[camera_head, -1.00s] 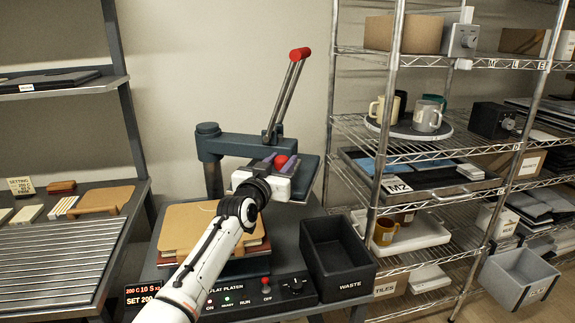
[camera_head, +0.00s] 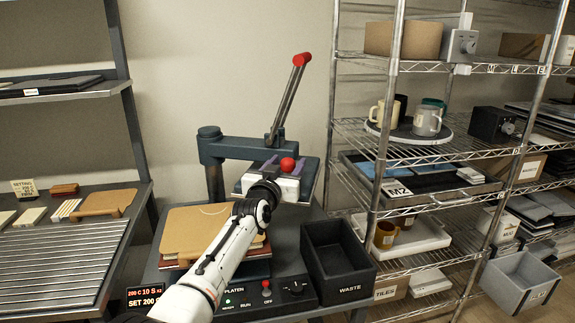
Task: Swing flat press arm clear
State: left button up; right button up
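The flat press has a blue-grey swing arm (camera_head: 236,148) on a post, reaching right over the bench. A long lever with a red end knob (camera_head: 301,59) stands up from it, raised and tilted right. The upper plate (camera_head: 308,177) hangs at the arm's right end, with a red ball knob (camera_head: 287,164) in front. My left gripper (camera_head: 278,168) is at that ball knob, with its purple fingers on either side of it; whether they grip it I cannot tell. My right gripper is not in view.
The lower platen carries a tan board (camera_head: 195,232), with a control panel (camera_head: 262,295) in front. A black waste bin (camera_head: 338,262) stands to the right. A wire rack (camera_head: 385,150) with mugs is close on the right; a slatted bench (camera_head: 65,255) is left.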

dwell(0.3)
pick_arm(q)
jog(key=shift+s+a+r+p, duration=0.1)
jog(key=shift+s+a+p, duration=0.05)
jog(key=shift+s+p, duration=0.55)
jog(key=p+v, duration=0.1)
jog(key=v, duration=0.8)
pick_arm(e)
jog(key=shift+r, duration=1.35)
pick_arm(q)
jog(key=shift+w, duration=0.1)
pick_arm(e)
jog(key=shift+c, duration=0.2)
